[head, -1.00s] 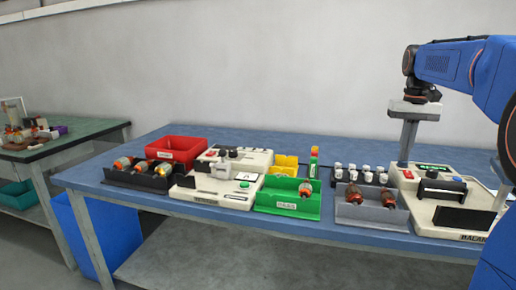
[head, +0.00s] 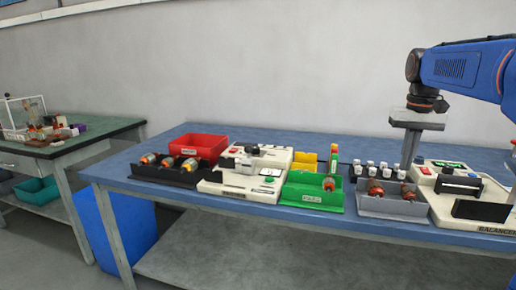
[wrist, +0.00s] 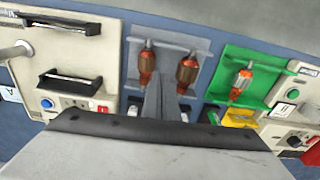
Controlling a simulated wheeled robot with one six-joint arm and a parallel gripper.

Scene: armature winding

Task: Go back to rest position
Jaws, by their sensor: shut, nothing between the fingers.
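My gripper (head: 408,150) hangs from my blue arm at the right of the head view, pointing down above the back of the blue workbench (head: 240,212). Its fingers are together with nothing between them. In the wrist view the closed fingers (wrist: 160,97) point toward the grey bin (wrist: 205,48), apart from the two copper-wound armatures (wrist: 147,65) in it. The head view shows the grey bin (head: 402,209) in front of the gripper.
The cream balancer (head: 455,213) stands at the right. Left of the grey bin are a green bin (head: 310,198), yellow bins (head: 305,158), a cream machine (head: 235,184), a black tray (head: 155,175) and a red bin (head: 200,144). A second table (head: 85,140) stands farther left.

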